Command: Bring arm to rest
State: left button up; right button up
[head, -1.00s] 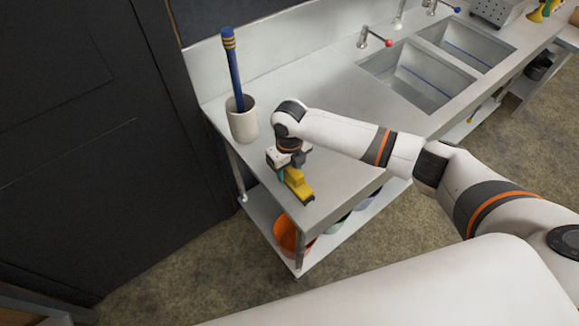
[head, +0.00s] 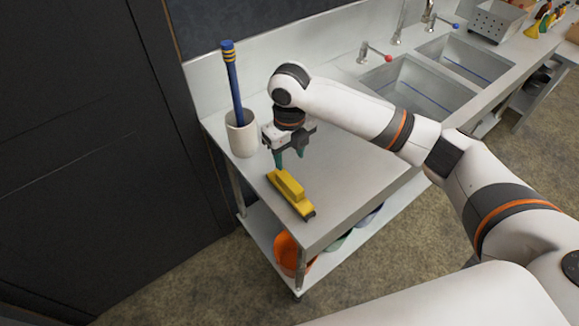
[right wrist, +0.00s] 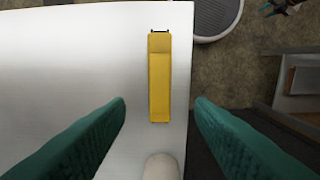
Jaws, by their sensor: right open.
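My right gripper (head: 289,161) is open and empty above the left end of the steel counter. Its two green fingertips frame a yellow block-like object in the right wrist view (right wrist: 160,77). That yellow object (head: 290,192) lies flat on the counter near its front left edge, just below and in front of the fingers, apart from them. It has a raised middle part and a dark strip at one end. My left gripper is not in view.
A pale cup (head: 242,134) holding a blue-and-yellow handled tool (head: 233,82) stands left of the gripper. Sinks with taps (head: 376,52) lie to the right. An orange bucket (head: 289,253) is on the lower shelf. The counter (head: 350,177) between gripper and sinks is clear.

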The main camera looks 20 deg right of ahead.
jog(key=shift+r, duration=0.35)
